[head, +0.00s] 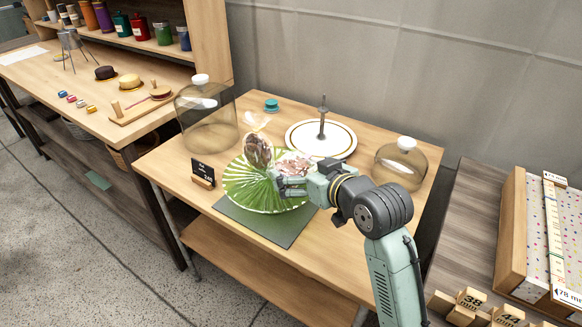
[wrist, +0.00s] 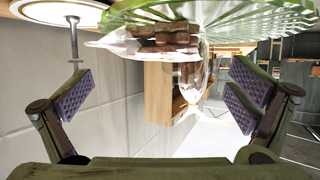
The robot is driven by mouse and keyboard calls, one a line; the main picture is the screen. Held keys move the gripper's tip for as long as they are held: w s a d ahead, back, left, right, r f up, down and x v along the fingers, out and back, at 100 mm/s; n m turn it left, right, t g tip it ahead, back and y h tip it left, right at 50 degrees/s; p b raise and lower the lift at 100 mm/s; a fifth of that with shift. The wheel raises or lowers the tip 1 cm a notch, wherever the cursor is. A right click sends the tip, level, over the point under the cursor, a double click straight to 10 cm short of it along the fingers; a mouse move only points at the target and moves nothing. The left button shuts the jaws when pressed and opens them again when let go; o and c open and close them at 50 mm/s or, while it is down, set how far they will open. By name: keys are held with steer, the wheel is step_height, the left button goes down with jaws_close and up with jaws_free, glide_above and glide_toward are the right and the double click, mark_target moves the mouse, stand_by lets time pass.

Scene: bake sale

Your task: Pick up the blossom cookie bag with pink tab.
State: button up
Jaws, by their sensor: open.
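A clear bag with pinkish-brown contents (head: 296,163) sits on the right part of a green-and-white striped plate (head: 245,190). A second clear bag with darker brown contents (head: 258,151) stands upright to its left. No pink tab can be made out, so I cannot tell for certain which is the blossom cookie bag. My gripper (head: 281,186) is over the plate, beside the pinkish bag's front. In the wrist view my gripper (wrist: 165,98) is open. A clear bag with brown pieces (wrist: 162,38) shows between and beyond the fingers, and a yellow tie lies near another clear bag's neck.
The plate rests on a dark green mat (head: 262,228). A white cake stand with a post (head: 338,138) is behind. Glass domes stand at left (head: 207,125) and right (head: 402,165). A small black sign (head: 202,172) is left of the plate. The table's front right is bare.

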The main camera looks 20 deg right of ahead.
mark_target(294, 167)
steer(key=p+x, duration=0.1)
steer(key=x, duration=0.3)
steer(key=shift+f, duration=0.2)
steer(key=shift+c, duration=0.2)
steer(key=c, duration=0.7)
